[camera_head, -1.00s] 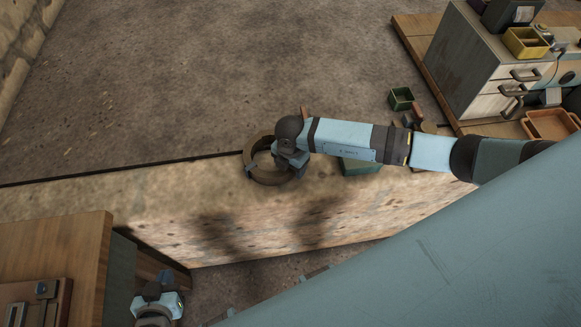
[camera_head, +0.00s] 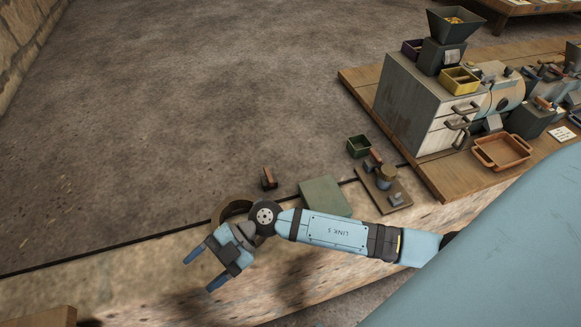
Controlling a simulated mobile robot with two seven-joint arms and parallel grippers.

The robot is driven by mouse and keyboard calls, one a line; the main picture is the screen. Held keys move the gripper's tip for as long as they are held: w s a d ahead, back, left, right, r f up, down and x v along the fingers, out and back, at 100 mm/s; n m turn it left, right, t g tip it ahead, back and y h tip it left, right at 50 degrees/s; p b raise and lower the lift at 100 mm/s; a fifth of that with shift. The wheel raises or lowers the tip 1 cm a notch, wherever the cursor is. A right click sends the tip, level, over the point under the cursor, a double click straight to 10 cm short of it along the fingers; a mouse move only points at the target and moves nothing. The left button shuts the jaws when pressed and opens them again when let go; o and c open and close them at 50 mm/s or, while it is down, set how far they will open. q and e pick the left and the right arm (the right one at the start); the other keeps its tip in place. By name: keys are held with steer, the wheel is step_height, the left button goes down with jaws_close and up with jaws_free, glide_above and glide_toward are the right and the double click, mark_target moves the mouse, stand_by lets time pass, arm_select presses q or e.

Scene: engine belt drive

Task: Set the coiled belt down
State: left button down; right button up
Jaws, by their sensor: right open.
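The coiled belt (camera_head: 232,208) is a brown ring lying near the back edge of the pale stone ledge (camera_head: 120,280). My right wrist hides its front and right part. My right gripper (camera_head: 201,273) is open, with its two blue fingers spread and nothing between them. It is in front of and to the left of the belt and looks apart from it. My left gripper is out of the picture.
A green block (camera_head: 324,197) and a small board with parts (camera_head: 388,190) are right of the belt. A small brown piece (camera_head: 268,179) and a green box (camera_head: 359,146) stand behind. A drawer cabinet (camera_head: 415,105) stands on a wooden bench.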

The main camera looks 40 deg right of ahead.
steer(key=w+d+m+t+h, duration=0.2)
steer(key=d+m+t+h, duration=0.5)
steer(key=m+t, duration=1)
steer(key=s+d+f+m+g+h, duration=0.4)
steer(key=s+d+f, duration=0.5)
steer(key=f, duration=0.3)
steer(key=shift+s+d+f+m+g+h, duration=0.3)
steer(key=shift+d+m+g+h, duration=0.15)
steer(key=shift+m+g, duration=0.3)
